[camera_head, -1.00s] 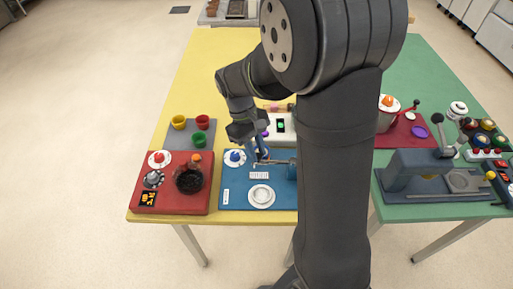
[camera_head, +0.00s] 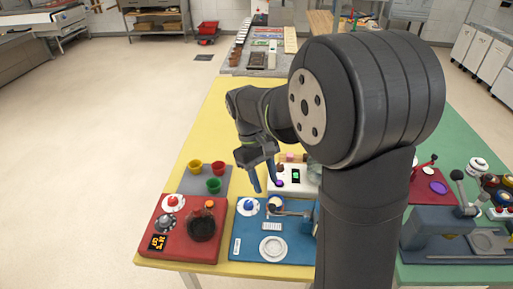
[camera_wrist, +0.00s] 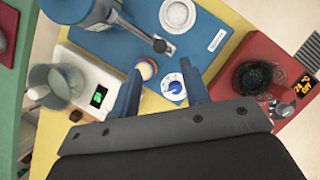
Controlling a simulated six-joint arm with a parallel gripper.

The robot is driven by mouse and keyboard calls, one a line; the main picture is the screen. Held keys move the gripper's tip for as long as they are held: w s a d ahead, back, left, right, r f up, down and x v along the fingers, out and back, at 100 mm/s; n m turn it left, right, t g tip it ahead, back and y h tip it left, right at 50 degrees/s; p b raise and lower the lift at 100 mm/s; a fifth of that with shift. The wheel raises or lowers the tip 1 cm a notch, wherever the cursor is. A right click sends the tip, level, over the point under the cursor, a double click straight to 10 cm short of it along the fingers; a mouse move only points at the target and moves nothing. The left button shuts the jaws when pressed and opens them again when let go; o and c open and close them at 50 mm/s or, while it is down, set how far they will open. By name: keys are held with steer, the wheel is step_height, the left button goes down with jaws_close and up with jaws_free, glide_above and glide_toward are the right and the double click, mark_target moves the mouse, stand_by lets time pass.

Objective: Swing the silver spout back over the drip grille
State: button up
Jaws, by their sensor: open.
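The silver spout (camera_head: 291,213) reaches left from a blue post (camera_head: 315,217) on the blue board (camera_head: 250,250).
A blue knob on a white dial (camera_head: 248,206) and a round cream-topped thing (camera_wrist: 146,70) are near my fingers. A red board (camera_head: 180,245) lies left. A white device (camera_head: 287,187) stands behind.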

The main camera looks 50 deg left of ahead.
mark_target(272, 205)
steer(key=v, duration=1)
steer(key=x, duration=1.7)
steer(key=shift+d+f, duration=0.15)
